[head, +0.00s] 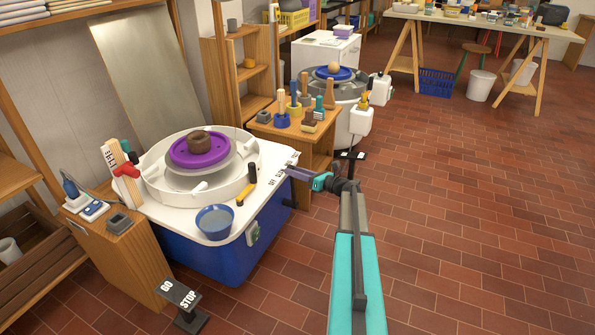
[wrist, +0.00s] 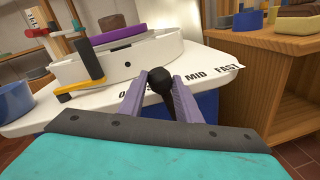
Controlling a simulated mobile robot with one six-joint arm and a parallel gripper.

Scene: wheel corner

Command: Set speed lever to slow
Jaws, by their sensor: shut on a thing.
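The speed lever's black ball knob (wrist: 160,80) sits between the purple fingers of my gripper (wrist: 161,84) in the wrist view. The fingers are shut on it from both sides. The lever's dark stem runs down below the knob. Behind it, on the edge of the white wheel table (wrist: 60,107), are the marks MID and FAST to the right of the knob. The marks to the left are partly covered by the knob and a finger. In the head view my gripper (head: 293,171) is at the table's right corner, and the knob is hard to make out.
The wheel head (head: 200,149) carries a brown clay lump. A yellow bar with a black grip (head: 248,187) and a blue bowl (head: 215,222) are on the table. A wooden tool cabinet (head: 318,150) stands close behind my gripper. The tiled floor at right is clear.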

